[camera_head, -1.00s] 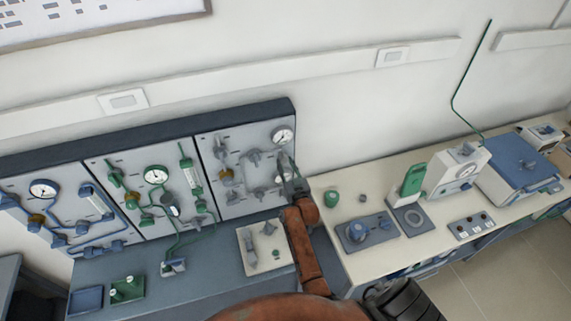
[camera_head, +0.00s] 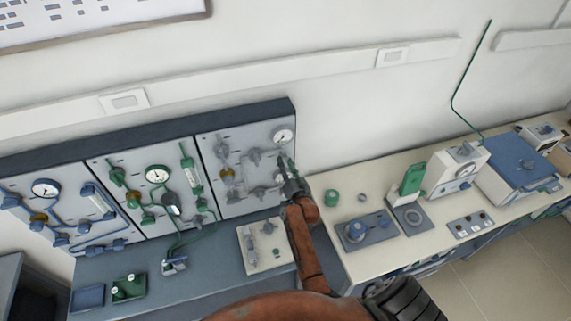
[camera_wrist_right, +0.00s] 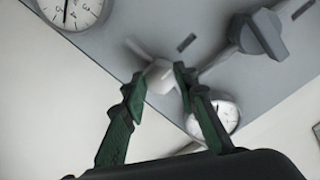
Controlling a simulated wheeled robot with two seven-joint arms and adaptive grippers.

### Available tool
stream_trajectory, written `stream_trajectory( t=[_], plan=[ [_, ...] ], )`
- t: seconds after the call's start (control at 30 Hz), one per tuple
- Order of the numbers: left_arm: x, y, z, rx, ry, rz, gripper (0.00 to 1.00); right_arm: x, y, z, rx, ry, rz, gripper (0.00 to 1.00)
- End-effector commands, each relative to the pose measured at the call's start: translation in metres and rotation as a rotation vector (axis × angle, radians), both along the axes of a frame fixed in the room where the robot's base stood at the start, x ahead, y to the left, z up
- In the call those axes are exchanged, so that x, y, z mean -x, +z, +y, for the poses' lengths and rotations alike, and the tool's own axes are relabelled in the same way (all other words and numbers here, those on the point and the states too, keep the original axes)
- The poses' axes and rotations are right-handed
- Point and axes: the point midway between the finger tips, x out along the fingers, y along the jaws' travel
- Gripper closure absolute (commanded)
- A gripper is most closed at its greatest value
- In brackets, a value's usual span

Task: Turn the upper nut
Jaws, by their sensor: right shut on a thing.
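The upper nut (camera_wrist_right: 160,76) is a pale grey fitting on the right grey panel (camera_head: 240,205), between two dials. In the right wrist view it sits between the two green fingers of my right gripper (camera_wrist_right: 160,80), which is shut on it. In the head view my right gripper (camera_head: 287,166) is at the panel's right edge and mostly hides the nut. An upper gauge (camera_head: 283,136) also shows in the wrist view (camera_wrist_right: 75,8). A lower gauge (camera_wrist_right: 224,117) is partly behind a finger. My left gripper is not in view.
A dark grey valve knob (camera_wrist_right: 262,36) and its pipe are close to my right gripper. A pale plate with fittings (camera_head: 250,262) lies below the panel.

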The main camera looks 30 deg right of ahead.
Motion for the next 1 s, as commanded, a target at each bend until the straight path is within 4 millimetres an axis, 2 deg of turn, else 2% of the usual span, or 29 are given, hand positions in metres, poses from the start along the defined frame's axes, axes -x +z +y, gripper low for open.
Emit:
stream_trajectory(
  t=[0.3, 0.33, 0.57, 0.87, 1.0],
  plan=[
    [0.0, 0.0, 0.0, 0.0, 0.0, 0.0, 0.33, 0.0, -0.001, 0.0, -0.006, 0.001, -0.001, 0.97],
    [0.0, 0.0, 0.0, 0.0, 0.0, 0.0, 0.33, 0.0, -0.001, 0.0, -0.006, 0.001, -0.001, 0.72],
    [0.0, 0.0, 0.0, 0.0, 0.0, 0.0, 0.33, 0.0, 0.0, 0.0, -0.004, 0.001, 0.0, 0.56],
    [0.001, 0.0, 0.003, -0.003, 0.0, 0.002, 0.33, 0.0, 0.001, 0.0, -0.003, 0.0, -0.001, 0.55],
    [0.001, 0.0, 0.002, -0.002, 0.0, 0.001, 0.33, -0.001, 0.014, 0.001, -0.003, 0.0, -0.004, 0.55]
  ],
)
